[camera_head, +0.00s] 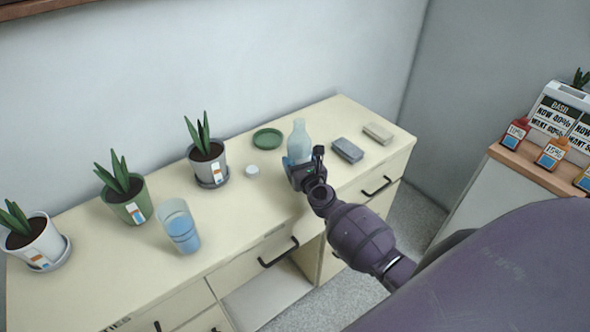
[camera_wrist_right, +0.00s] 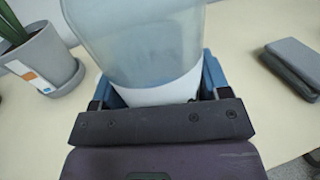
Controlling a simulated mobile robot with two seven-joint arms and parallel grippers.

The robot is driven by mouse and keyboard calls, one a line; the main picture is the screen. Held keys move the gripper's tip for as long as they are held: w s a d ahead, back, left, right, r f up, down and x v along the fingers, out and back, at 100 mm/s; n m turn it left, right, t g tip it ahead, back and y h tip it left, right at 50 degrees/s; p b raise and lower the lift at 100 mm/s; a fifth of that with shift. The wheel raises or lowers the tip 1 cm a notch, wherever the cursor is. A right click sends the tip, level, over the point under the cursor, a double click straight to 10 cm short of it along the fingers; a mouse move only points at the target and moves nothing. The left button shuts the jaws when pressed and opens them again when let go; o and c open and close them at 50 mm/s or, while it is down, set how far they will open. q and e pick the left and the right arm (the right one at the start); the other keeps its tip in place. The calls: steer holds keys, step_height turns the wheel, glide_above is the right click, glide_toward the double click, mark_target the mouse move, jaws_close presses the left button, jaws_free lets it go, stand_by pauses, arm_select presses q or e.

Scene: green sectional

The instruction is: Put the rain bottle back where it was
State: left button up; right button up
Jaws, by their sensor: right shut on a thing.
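The rain bottle, a pale translucent bottle (camera_head: 299,138), stands upright on or just above the cream cabinet top; I cannot tell which. My right gripper (camera_head: 297,168) is shut on it from the front, low on its body. In the right wrist view the bottle (camera_wrist_right: 150,45) fills the space between the blue fingers (camera_wrist_right: 160,90), with a white band near its base. The bottle's lower part is partly hidden behind the gripper in the head view. My left gripper is not in view.
The cabinet top (camera_head: 130,285) holds several potted plants, a glass of blue liquid (camera_head: 180,228), a white lid (camera_head: 252,170), a green saucer (camera_head: 267,138), a dark grey block (camera_head: 347,150) and a beige block (camera_head: 378,133). A side shelf (camera_head: 540,172) with small bottles stands right.

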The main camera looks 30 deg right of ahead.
steer(key=shift+f+b, duration=0.45)
steer(key=shift+f, duration=0.4)
steer(key=shift+f, duration=0.15)
steer(key=o, duration=1)
steer(key=s+a+f+m+g+y, duration=0.1)
steer(key=s+a+f+m+g, duration=0.1)
steer(key=s+m, duration=0.8)
steer(key=s+a+f+m+g+y, duration=0.1)
steer(key=s+a+f+m+g, duration=0.1)
steer(key=s+a+m, duration=0.3)
steer(key=s+a+f+m+g+y, duration=0.1)
steer(key=s+a+f+m+g, duration=0.1)
steer(key=s+m, duration=1.2)
step_height(320, 180, down, 3)
steer(key=a+m, duration=0.1)
steer(key=m, duration=0.3)
steer(key=shift+s+a+r, duration=0.15)
steer(key=shift+s+r, duration=0.05)
steer(key=shift+s, duration=0.15)
